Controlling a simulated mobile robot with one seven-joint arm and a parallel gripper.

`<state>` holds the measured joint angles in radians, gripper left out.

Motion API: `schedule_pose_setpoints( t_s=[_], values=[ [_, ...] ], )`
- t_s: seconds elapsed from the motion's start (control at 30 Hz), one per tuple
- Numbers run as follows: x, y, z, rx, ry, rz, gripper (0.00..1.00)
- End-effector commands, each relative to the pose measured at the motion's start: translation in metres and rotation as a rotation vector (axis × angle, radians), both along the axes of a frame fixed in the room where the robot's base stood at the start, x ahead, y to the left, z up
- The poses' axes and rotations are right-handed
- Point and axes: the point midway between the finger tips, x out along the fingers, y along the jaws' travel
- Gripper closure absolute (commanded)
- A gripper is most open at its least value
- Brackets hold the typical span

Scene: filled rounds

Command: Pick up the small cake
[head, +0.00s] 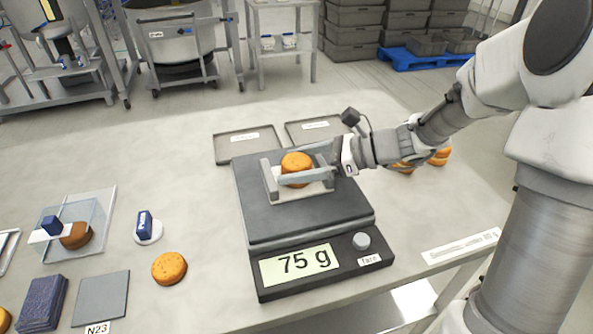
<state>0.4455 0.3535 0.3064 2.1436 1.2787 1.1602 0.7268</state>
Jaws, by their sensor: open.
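A small round orange-brown cake (296,161) sits on a light grey holder (303,194) on the dark scale (265,220), whose display reads 75 g. My gripper (292,170) reaches in from the right at the holder, its jaws open. One pale finger passes in front of the cake and hides part of its lower side. I cannot tell whether the fingers touch the cake. Another round cake (169,268) lies on the table left of the scale.
Two grey trays (236,152) lie behind the scale. More cakes (438,158) sit at the right, partly behind my arm. A clear box (100,215) with a brown cake, a blue-and-white object (146,226), a dark blue block (40,303) and a grey plate (101,297) stand left.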

Motion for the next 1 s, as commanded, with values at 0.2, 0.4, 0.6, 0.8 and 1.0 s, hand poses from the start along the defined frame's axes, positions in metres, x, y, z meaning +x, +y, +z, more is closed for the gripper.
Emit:
schedule_pose_setpoints(
  t_s=[0.2,0.4,0.6,0.8,1.0],
  values=[
    [0.000,0.000,0.000,0.000,0.000,0.000,0.36],
    [0.000,0.000,0.000,0.000,0.000,0.000,0.48],
    [0.000,-0.001,0.007,0.000,-0.002,0.001,0.48],
    [0.000,-0.001,0.043,-0.002,-0.005,0.001,0.48],
    [0.003,-0.043,0.069,-0.001,-0.003,-0.004,0.48]
  ],
)
